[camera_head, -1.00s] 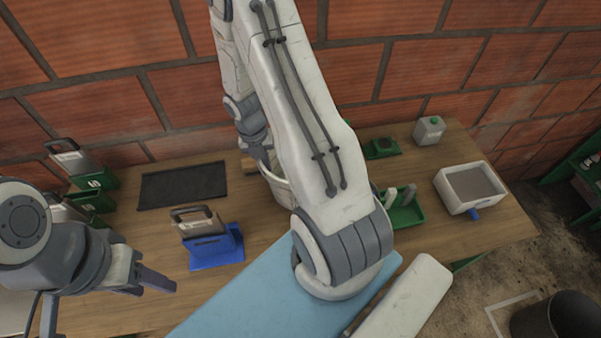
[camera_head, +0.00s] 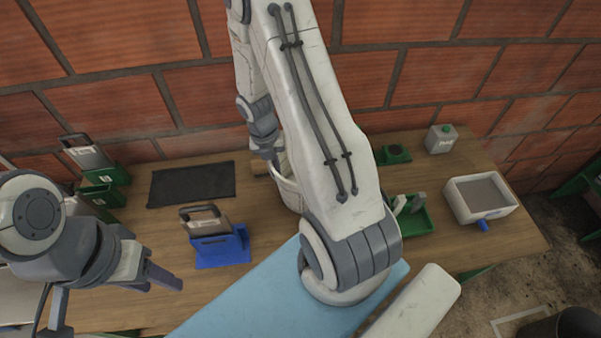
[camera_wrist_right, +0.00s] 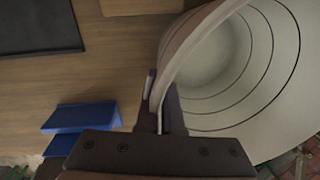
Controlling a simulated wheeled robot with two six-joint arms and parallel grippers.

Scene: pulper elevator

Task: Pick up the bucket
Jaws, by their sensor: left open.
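The bucket (camera_head: 287,188) is pale and round, and it stands at the back middle of the wooden table, partly hidden behind my right arm. In the right wrist view the bucket (camera_wrist_right: 245,95) shows its ringed inside, with its curved handle (camera_wrist_right: 195,38) raised over the rim. My right gripper (camera_wrist_right: 158,108) is at the handle's near end, with its fingers close on both sides of it; whether they press on it I cannot tell. In the head view the right gripper (camera_head: 270,160) is at the bucket's left side. My left gripper (camera_head: 122,303) is open and empty at the lower left.
A blue holder (camera_head: 222,248) with a metal tool stands left of the bucket. A black mat (camera_head: 192,184), green boxes (camera_head: 104,190), a green tray (camera_head: 418,222) and a white basin (camera_head: 480,198) are also on the table. A brick wall rises close behind.

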